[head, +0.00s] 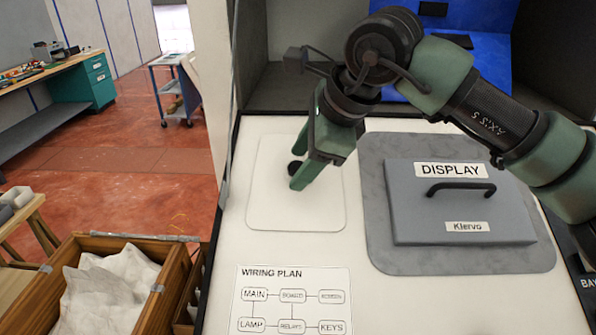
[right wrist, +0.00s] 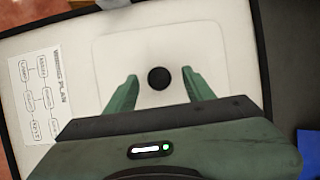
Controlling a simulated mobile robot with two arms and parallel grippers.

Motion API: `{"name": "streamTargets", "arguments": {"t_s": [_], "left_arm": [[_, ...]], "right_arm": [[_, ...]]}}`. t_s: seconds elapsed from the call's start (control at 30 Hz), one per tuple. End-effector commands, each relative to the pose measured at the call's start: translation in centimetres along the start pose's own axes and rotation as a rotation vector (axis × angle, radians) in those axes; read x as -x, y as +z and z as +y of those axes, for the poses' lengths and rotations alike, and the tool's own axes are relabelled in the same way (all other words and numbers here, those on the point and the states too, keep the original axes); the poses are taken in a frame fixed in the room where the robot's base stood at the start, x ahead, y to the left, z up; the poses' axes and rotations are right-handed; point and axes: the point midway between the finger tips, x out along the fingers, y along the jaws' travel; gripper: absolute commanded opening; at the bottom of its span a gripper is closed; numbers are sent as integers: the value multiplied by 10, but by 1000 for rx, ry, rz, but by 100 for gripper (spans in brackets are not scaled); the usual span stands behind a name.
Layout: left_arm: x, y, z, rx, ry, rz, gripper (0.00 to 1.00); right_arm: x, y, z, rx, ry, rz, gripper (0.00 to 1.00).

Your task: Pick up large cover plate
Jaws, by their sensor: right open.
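The large cover plate seems to be the white rounded plate (head: 262,205) lying flat on the white worktop in the head view. It has a round black knob (head: 294,167) at its middle. In the right wrist view the plate (right wrist: 150,40) and its black knob (right wrist: 159,78) also show. My right gripper (head: 305,168) is over the plate with its fingers pointing down. It is open, with one green finger on each side of the knob and a gap on both sides. How far the fingertips are above the plate is hard to tell. My left gripper is not in view.
A grey box marked DISPLAY (head: 425,220) with a black handle sits on a grey mat (head: 385,255) at the right. A wiring plan sheet (head: 290,300) lies in front of the plate. A wooden crate (head: 170,285) with white cloth stands at the lower left.

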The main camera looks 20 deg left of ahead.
Motion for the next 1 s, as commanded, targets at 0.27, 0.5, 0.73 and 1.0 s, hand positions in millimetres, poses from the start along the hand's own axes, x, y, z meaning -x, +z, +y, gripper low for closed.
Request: {"name": "streamTargets", "arguments": {"t_s": [0.27,0.5,0.73,1.0], "left_arm": [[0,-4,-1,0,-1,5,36],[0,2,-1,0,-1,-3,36],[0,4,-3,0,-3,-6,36],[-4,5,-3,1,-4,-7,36]], "right_arm": [[-4,0,0,1,0,0,50],[-3,0,0,0,0,0,0],[-2,0,0,0,-1,-1,0],[12,7,-8,0,-5,-2,0]]}}
